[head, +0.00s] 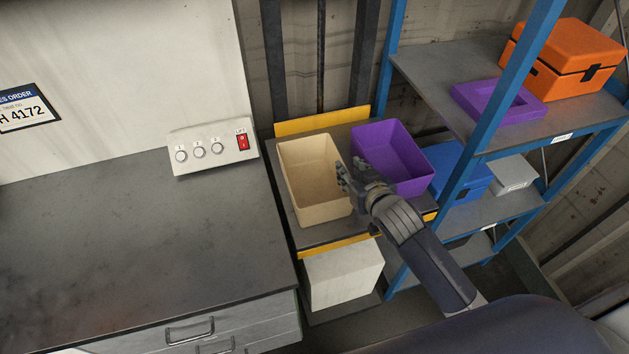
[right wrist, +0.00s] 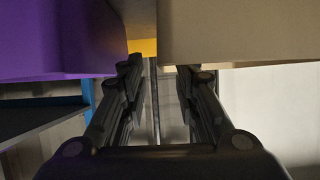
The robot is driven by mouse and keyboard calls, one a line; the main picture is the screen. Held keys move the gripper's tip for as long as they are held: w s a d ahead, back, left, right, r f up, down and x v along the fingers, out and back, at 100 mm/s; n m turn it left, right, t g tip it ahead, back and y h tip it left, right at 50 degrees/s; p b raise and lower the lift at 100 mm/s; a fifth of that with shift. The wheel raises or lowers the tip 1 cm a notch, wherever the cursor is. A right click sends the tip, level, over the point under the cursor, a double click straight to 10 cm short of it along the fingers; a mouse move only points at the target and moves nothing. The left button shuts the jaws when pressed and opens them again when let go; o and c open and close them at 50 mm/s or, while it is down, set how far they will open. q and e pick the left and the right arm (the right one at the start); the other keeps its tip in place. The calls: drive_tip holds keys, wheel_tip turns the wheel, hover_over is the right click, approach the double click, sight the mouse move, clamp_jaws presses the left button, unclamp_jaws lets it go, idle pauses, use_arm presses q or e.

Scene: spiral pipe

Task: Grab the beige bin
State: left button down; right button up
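The beige bin (head: 312,185) stands upright and empty on a grey shelf with yellow edges, left of a purple bin (head: 390,158). My right gripper (head: 350,172) is at the beige bin's right wall, near the gap between the two bins. In the right wrist view its fingers (right wrist: 160,70) are spread, with nothing between them. There the beige bin (right wrist: 235,35) is beyond the right finger and the purple bin (right wrist: 60,40) is beyond the left one. I cannot tell whether a finger touches either bin. My left gripper is not in view.
A grey worktop (head: 130,250) with a button panel (head: 212,147) lies to the left. A blue rack (head: 480,115) on the right holds an orange case (head: 565,60), a purple tray (head: 500,103) and blue and grey boxes. A white box (head: 343,273) sits below the bins.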

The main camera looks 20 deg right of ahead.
sight(342, 161)
drive_tip(key=shift+w+f, duration=0.2)
drive_tip(key=shift+w, duration=0.35)
drive_tip(key=shift+w+a+f+p, duration=0.1)
drive_tip(key=shift+w+f+p, duration=0.05)
drive_tip(key=shift+w+p, duration=0.25)
drive_tip(key=x, duration=0.2)
drive_tip(key=shift+w+a+f+p, duration=0.1)
drive_tip(key=shift+w+f+p, duration=0.15)
drive_tip(key=shift+w+p, duration=0.1)
drive_tip(key=shift+w+f, duration=0.3)
drive_tip(key=shift+w, duration=0.1)
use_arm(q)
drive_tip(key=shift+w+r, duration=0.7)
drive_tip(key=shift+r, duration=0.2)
use_arm(e)
drive_tip(key=shift+s, duration=0.1)
clamp_jaws()
